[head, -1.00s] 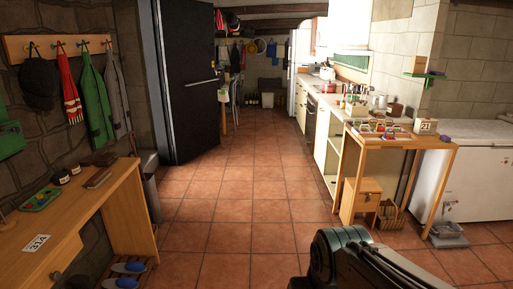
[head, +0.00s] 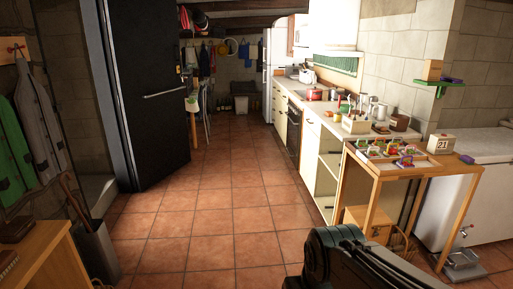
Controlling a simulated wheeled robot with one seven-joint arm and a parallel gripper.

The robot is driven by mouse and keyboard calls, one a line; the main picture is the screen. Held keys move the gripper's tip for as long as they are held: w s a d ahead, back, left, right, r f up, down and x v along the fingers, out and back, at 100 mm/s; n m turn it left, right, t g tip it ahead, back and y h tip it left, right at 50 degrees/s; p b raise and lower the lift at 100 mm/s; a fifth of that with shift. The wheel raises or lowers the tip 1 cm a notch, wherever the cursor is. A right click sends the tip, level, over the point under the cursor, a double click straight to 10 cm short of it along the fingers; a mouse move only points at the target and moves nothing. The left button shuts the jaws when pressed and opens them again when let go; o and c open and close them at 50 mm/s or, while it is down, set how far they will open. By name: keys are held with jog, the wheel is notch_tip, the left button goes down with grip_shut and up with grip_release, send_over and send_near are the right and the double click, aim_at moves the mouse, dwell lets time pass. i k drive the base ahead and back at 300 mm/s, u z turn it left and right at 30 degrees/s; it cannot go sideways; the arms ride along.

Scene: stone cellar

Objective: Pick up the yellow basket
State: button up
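I cannot make out a clearly yellow basket in the head view. A brown woven basket (head: 402,244) stands on the floor under the small wooden table at right, partly hidden by a table leg. Only a dark part of my arm shows at the bottom, right of centre. My gripper's fingers are not in view.
The wooden table (head: 432,167) holds small colourful items and a calendar block (head: 441,144). A wooden box (head: 368,222) is under it, and a white chest freezer (head: 470,195) is behind. A dark bin (head: 97,250) stands at left. The tiled aisle is clear.

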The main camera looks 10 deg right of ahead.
aim_at(390, 152)
jog(key=z, duration=0.3)
jog(key=i, duration=1.6)
jog(key=z, duration=0.8)
jog(key=i, duration=1.7)
jog(key=z, duration=0.45)
